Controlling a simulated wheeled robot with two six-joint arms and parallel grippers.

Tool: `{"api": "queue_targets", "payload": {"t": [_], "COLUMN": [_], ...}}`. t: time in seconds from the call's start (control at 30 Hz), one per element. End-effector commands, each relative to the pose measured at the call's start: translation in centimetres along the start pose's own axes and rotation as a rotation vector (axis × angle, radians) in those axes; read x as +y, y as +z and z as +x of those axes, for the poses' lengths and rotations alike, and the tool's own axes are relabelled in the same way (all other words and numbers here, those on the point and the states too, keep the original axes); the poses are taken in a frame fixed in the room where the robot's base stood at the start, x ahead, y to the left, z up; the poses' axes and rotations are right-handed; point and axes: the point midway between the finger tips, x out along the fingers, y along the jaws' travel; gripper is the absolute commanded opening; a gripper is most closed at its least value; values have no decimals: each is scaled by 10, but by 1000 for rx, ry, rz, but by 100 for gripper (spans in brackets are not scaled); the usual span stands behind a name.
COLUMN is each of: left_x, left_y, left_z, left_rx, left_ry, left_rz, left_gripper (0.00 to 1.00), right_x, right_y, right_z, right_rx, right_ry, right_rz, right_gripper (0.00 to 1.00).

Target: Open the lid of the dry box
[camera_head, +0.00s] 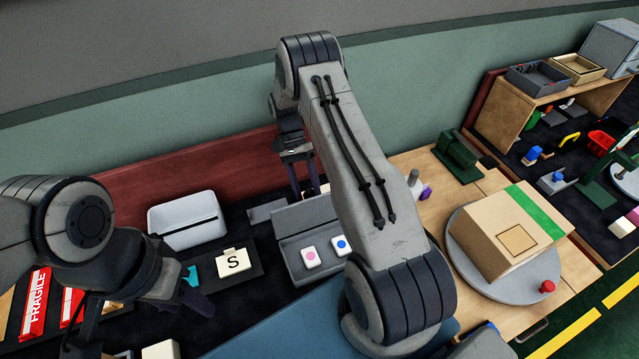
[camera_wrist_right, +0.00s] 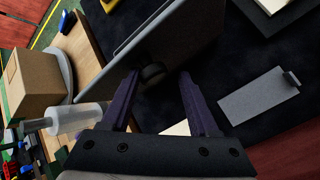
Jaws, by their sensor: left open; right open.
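The dry box appears to be the grey box (camera_head: 302,266) in the middle of the head view. Its grey lid (camera_head: 300,216) stands raised at the back, and two white cards with a pink and a blue dot show in front of it. My right gripper (camera_head: 303,186) is behind the lid, open and pointing down. Contact cannot be told. My left gripper (camera_head: 140,312) is open at lower left, away from the box.
A white rounded case (camera_head: 188,215) and an "S" card (camera_head: 233,261) lie left of the box. A carton (camera_head: 500,235) sits on a round turntable (camera_head: 545,290) at right. A red panel (camera_head: 110,180) runs behind. My right arm hides part of the table.

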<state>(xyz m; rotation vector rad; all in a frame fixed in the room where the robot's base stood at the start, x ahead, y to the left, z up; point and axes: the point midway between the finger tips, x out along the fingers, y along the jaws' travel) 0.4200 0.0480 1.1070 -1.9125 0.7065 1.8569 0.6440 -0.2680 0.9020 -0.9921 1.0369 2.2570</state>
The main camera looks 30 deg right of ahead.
Motion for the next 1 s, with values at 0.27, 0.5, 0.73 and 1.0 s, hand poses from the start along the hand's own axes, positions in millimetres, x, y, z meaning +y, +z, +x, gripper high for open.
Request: {"api": "queue_targets", "payload": {"t": [0.27, 0.5, 0.73, 1.0], "left_x": [-1, -2, -3, -3], "left_y": [1, 2, 2, 2], "left_z": [17, 29, 36, 38], "left_rx": [0, 0, 0, 0], "left_ry": [0, 0, 0, 0], "left_rz": [0, 0, 0, 0], "left_gripper": [50, 50, 50, 50], "right_x": [29, 88, 132, 150], "right_y": [20, 27, 33, 36], "right_z": [-30, -31, -32, -33], "right_rx": [1, 2, 2, 1], "right_ry": [-1, -4, -3, -1], "right_rz": [3, 4, 2, 0], "right_gripper": [72, 72, 72, 72]}}
